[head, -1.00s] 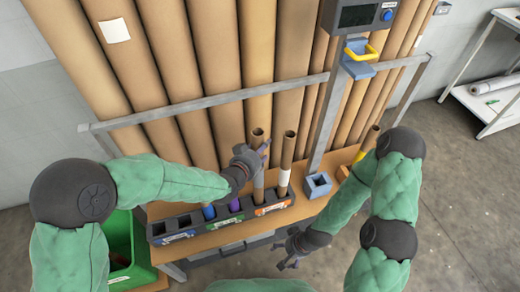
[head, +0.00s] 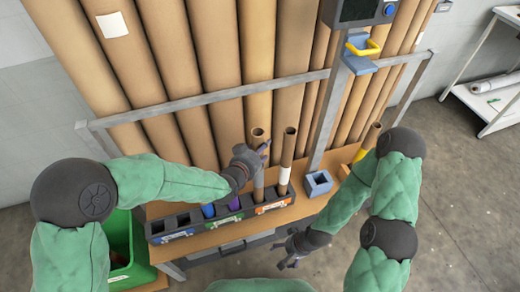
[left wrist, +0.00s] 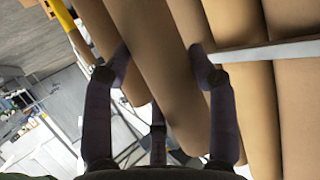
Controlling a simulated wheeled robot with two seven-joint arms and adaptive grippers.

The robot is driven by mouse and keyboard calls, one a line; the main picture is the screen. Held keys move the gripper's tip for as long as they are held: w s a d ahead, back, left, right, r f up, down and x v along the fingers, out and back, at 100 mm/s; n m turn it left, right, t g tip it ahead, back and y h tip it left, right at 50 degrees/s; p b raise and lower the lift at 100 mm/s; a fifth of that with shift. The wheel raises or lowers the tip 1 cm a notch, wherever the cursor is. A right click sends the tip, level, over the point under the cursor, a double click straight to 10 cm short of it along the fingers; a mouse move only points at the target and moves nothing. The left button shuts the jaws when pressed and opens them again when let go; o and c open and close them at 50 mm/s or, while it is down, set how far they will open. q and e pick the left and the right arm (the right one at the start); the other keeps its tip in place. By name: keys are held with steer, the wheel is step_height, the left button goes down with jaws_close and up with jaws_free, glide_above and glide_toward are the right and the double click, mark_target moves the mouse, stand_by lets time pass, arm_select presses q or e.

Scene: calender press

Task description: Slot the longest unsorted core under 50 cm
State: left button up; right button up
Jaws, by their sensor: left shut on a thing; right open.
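My left gripper (head: 264,150) is shut on a brown cardboard core (head: 258,186), whose open top shows just above the fingers. In the left wrist view the core (left wrist: 153,50) runs between the two fingers. The core stands upright over the orange-marked section of the dark slotted rack (head: 158,230); I cannot tell whether its bottom rests in the slot. Another brown core (head: 287,158) with a white label stands right beside it in that section. A blue core (head: 208,211) and a purple core (head: 235,204) sit low in the rack. My right gripper (head: 288,263) is open and empty in front of the bench.
Tall brown rolls (head: 205,60) lean behind a grey rail (head: 210,100). A post with a display (head: 357,10) and a blue-grey square socket (head: 318,183) stand right of the rack. A green bin (head: 130,250) is at left. The rack's leftmost slots look empty.

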arm_select(q)
steer(key=shift+f+b, duration=1.35)
steer(key=shift+f, duration=0.2)
steer(key=o, duration=1.7)
steer(key=v, duration=1.2)
steer(key=shift+r, duration=0.15)
steer(key=s+a+f+n+g+y+p, duration=0.1)
steer(key=s+a+f+n+g, duration=0.15)
steer(key=f, duration=0.65)
steer(key=s+a+f+n+g+y, duration=0.15)
steer(key=f+g, duration=0.25)
steer(key=f, duration=0.5)
steer(key=s+f+n+g, duration=0.1)
steer(key=s+f, duration=0.2)
steer(key=f, duration=0.1)
steer(key=s+a+f+n+g+p, duration=0.1)
steer(key=s+f+g, duration=0.1)
steer(key=s+f, duration=0.2)
steer(key=s+f+n+g, duration=0.1)
steer(key=s+f+g, duration=0.1)
steer(key=f, duration=0.4)
steer(key=shift+s+a+n, duration=0.15)
steer(key=shift+s+n, duration=0.25)
steer(key=shift+s, duration=0.3)
